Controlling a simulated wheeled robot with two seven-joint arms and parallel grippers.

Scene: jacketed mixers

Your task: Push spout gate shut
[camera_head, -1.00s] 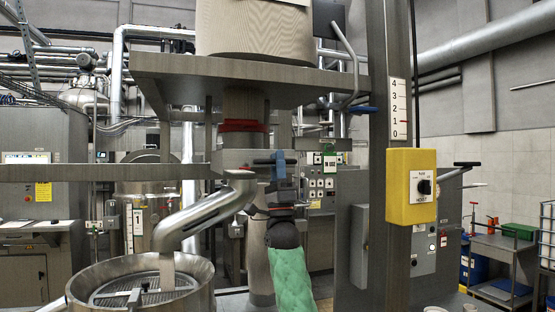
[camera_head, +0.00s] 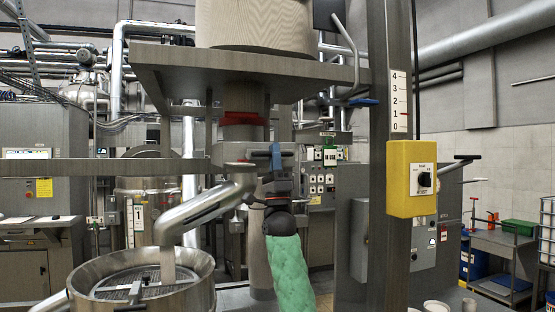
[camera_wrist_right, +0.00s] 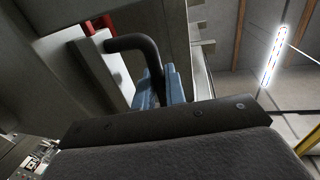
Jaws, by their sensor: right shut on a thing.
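A silver bent spout (camera_head: 205,212) runs down left from a grey housing (camera_head: 232,152) under the hopper. A pale stream or strip (camera_head: 168,262) shows below its mouth, over a round steel vessel (camera_head: 205,268) with a grate. My right gripper (camera_head: 277,157), on a green-sleeved arm, is just right of the housing. In the right wrist view its blue fingers (camera_wrist_right: 163,86) are shut on a black bent handle (camera_wrist_right: 135,42) that comes out from the grey body. The gate plate itself is not clearly visible. My left gripper is not in view.
A grey platform (camera_head: 170,62) carries the hopper (camera_head: 255,25) above my gripper. A grey post with a yellow switch box (camera_head: 411,179) stands to the right. A horizontal grey beam (camera_head: 90,168) passes on the left. A control cabinet (camera_head: 320,185) stands behind.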

